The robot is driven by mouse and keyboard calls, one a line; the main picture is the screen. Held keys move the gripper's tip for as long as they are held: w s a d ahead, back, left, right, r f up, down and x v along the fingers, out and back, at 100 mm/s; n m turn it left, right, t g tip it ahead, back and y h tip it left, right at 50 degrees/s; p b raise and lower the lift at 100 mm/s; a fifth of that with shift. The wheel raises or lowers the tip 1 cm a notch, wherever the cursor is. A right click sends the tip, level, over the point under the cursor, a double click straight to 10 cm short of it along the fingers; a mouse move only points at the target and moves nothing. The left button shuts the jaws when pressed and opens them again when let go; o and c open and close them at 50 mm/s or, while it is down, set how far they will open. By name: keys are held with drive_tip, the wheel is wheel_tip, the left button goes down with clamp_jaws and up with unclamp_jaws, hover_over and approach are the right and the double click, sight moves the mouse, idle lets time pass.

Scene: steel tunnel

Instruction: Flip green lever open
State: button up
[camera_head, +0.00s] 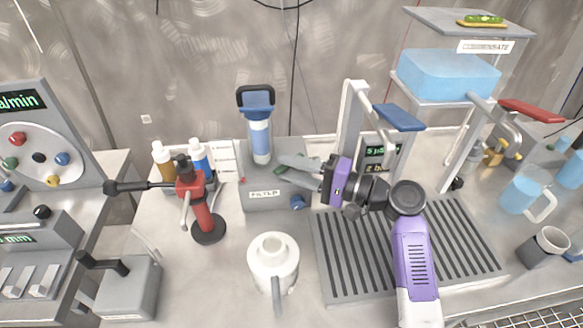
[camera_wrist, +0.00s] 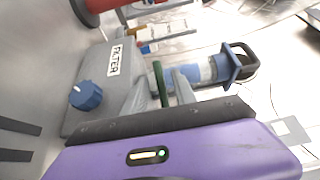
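The green lever (camera_wrist: 160,83) is a thin green bar on the grey filter box (camera_wrist: 88,110). In the wrist view it stands between the two grey fingers of my gripper (camera_wrist: 160,92), with a gap visible around it. In the head view, my gripper (camera_head: 288,168) reaches in from the right over the filter box (camera_head: 262,202), its fingers apart. Only a small bit of the green lever (camera_head: 281,169) shows there, mostly hidden by the fingers. Whether a finger touches the lever cannot be told.
A blue filter cylinder (camera_head: 260,135) with a black handle rises behind the lever. A blue knob (camera_head: 297,202) sits on the box front. A red tamper-like stand (camera_head: 203,215) is left, a white pitcher (camera_head: 272,258) in front, a slatted drip tray (camera_head: 345,262) right.

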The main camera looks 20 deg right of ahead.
drive_tip(key=shift+d, duration=0.1)
drive_tip(key=v, duration=0.7)
drive_tip(key=shift+s+d, duration=0.2)
drive_tip(key=shift+s, duration=0.1)
drive_tip(key=shift+c, duration=0.4)
